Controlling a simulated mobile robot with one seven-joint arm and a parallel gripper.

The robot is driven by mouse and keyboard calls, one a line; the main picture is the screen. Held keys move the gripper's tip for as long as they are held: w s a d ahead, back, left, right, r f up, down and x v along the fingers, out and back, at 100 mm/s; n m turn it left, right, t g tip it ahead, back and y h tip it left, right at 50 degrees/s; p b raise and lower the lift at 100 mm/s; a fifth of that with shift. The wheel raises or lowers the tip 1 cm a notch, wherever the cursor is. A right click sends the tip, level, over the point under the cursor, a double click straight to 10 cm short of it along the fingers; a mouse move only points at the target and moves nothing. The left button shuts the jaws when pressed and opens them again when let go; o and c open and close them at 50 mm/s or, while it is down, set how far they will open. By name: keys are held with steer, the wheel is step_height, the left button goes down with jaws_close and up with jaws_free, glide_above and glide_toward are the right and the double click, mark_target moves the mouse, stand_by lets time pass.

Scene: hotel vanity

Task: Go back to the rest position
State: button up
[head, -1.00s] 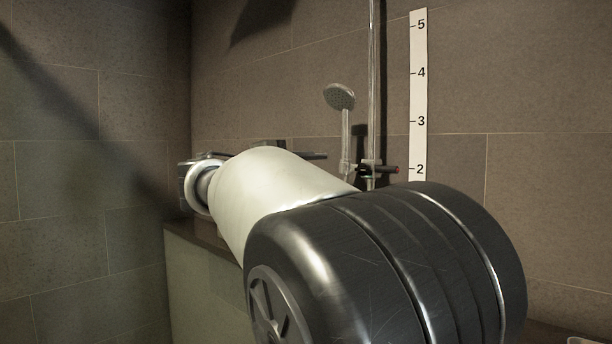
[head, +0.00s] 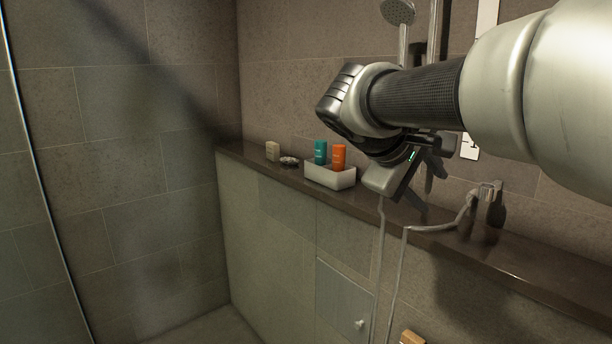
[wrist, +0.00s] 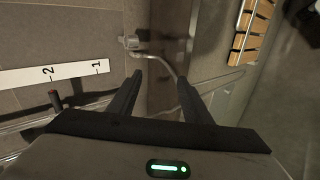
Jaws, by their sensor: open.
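My gripper (wrist: 160,92) is open and empty in the wrist view, its two dark fingers apart with nothing between them. In the head view my gripper (head: 420,180) hangs at the end of my raised arm, in front of the tiled wall and above the dark ledge (head: 540,264). The arm reaches in from the upper right. The fingers show partly in shadow there.
A white tray (head: 330,181) on the ledge holds a teal bottle (head: 320,152) and an orange bottle (head: 339,158). Left of it are a small dark item (head: 289,161) and a beige block (head: 272,151). A shower hose (head: 440,226) hangs over the ledge. Glass edges the far left.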

steer(key=s+a+f+m+g+y, duration=0.1)
steer(key=s+a+f+m+y, duration=0.25)
steer(key=s+f, duration=0.6)
steer(key=s+a+f+m+y, duration=0.4)
steer(key=s+f, duration=0.3)
steer(key=s, duration=0.5)
step_height(320, 180, up, 21)
steer(key=p, duration=2.1)
steer(key=shift+w+a+n+y, duration=0.2)
steer(key=shift+n+y, duration=0.15)
steer(key=c, duration=0.4)
steer(key=shift+o, duration=0.2)
steer(key=shift+s+d, duration=0.1)
steer(key=shift+d, duration=0.05)
